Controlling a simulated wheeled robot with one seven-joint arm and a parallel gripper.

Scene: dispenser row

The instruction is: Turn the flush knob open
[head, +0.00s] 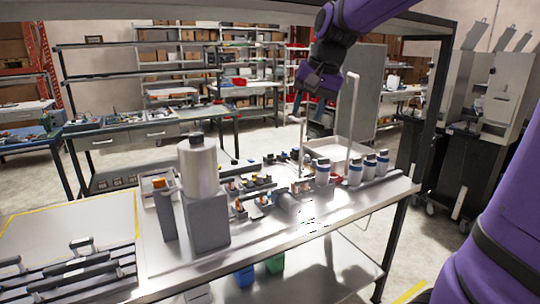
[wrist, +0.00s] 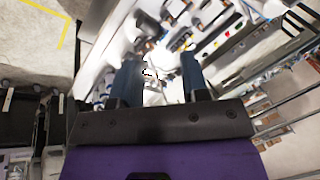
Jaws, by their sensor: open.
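My gripper (head: 308,110) hangs above the back of the bench, above the row of small valves and bottles. In the wrist view my gripper (wrist: 160,62) shows two dark blue fingers spread apart, with nothing held between them. Several small fittings with orange or dark tops (head: 238,205) line the middle of the bench; I cannot tell which is the flush knob. An orange-topped knob (head: 158,183) also sits on a grey post at the left. In the wrist view a bright, blurred spot lies beyond the fingers, too small to identify.
A large pale cylinder (head: 199,168) stands on a grey block. White bottles with dark caps (head: 355,172) stand at the right, near a tall pale bent pipe (head: 352,110). A white tray (head: 335,150) lies behind them. A rack with black handles (head: 80,270) fills the front left.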

